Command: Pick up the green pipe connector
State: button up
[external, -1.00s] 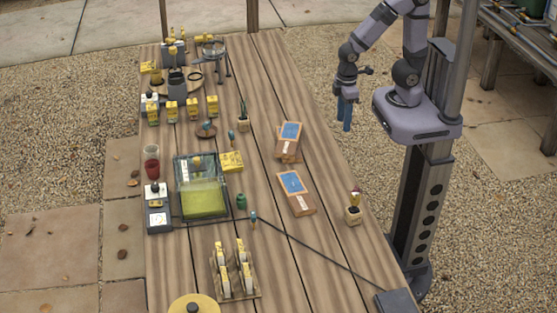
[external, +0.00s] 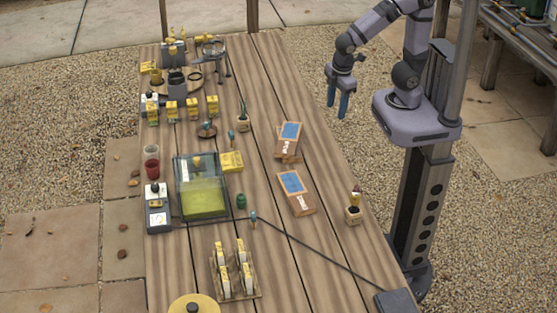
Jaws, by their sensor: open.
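A small dark green cylindrical piece (external: 241,200), which looks like the green pipe connector, stands on the wooden table, just right of the glass-walled box. My gripper (external: 338,104) hangs in the air off the table's right side, up and to the right of the green piece and well apart from it. Its two blue fingers point down and are spread open, with nothing between them.
The glass-walled box (external: 181,173) with yellow-green contents stands left of the green piece. A blue-tipped item (external: 252,216) and a dark cable (external: 318,254) lie close by.

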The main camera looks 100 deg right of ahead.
aim_at(245, 199)
jog(key=w+d+f+n+t+h+b, duration=0.1)
jog(key=w+n+t+h+b, duration=0.2)
jog(key=w+n, duration=0.65)
jog(key=w+a+r+n+t+b, duration=0.1)
jog(key=w+a+n+t+b, duration=0.45)
jog(key=w+a+n, duration=1.1)
jog(key=w+a+n+t+y, duration=0.35)
jog(key=a+n+t, duration=0.2)
jog(key=a, duration=0.45)
jog(key=shift+g+h, duration=0.35)
jog(key=shift+g, duration=0.05)
jog(key=f, duration=0.7)
jog(key=w+f, duration=0.1)
jog(key=f, duration=0.3)
jog(key=shift+d+f, duration=0.25)
jog(key=shift+d, duration=0.15)
jog(key=shift+f, duration=0.55)
jog(key=shift+r+p+x, duration=0.15)
jog(key=shift+p+x, duration=0.35)
jog(key=shift+x, duration=1)
jog(key=shift+r+p+x, duration=0.15)
jog(key=shift+p+x, duration=0.3)
jog(key=shift+x, duration=1.8)
jog(key=shift+d, duration=0.1)
